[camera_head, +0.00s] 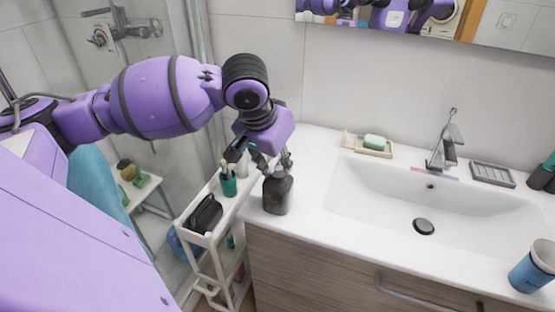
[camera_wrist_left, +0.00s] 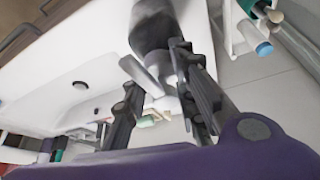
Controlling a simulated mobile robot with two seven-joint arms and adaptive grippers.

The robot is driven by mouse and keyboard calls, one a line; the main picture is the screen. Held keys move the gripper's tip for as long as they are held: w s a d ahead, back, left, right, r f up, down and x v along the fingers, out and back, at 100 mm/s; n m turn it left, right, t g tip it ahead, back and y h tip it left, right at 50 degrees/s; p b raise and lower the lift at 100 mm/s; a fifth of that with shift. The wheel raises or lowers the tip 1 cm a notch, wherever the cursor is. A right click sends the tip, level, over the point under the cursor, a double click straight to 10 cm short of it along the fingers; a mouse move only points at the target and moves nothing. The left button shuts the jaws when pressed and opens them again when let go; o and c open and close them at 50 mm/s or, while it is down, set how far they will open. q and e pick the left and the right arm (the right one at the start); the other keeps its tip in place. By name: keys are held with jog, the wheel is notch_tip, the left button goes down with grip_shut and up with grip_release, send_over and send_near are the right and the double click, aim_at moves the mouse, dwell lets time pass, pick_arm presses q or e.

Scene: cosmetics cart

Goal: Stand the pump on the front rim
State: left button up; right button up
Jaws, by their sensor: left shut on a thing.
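The pump (camera_head: 277,193) is a dark grey bottle with a pump head. In the head view it is upright at the left end of the white sink counter, close to the front rim (camera_head: 287,229). I cannot tell whether its base touches the counter. My left gripper (camera_head: 267,158) comes down from above and is shut on the upper part of the pump. In the left wrist view the fingers (camera_wrist_left: 162,78) are around the pump's neck and head, and its dark body (camera_wrist_left: 153,25) extends beyond them. The fingers partly hide the pump head. My right gripper is not in view.
A white cart (camera_head: 206,241) with a green cup (camera_head: 228,184) and a black pouch (camera_head: 206,214) stands just left of the counter. The basin (camera_head: 385,190) is to the right. A soap dish (camera_head: 374,151) lies behind, and a blue cup (camera_head: 531,269) stands far right.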

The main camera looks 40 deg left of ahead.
pick_arm(q)
jog(key=o, duration=0.9)
jog(key=shift+c, duration=0.2)
jog(key=shift+o, duration=1.1)
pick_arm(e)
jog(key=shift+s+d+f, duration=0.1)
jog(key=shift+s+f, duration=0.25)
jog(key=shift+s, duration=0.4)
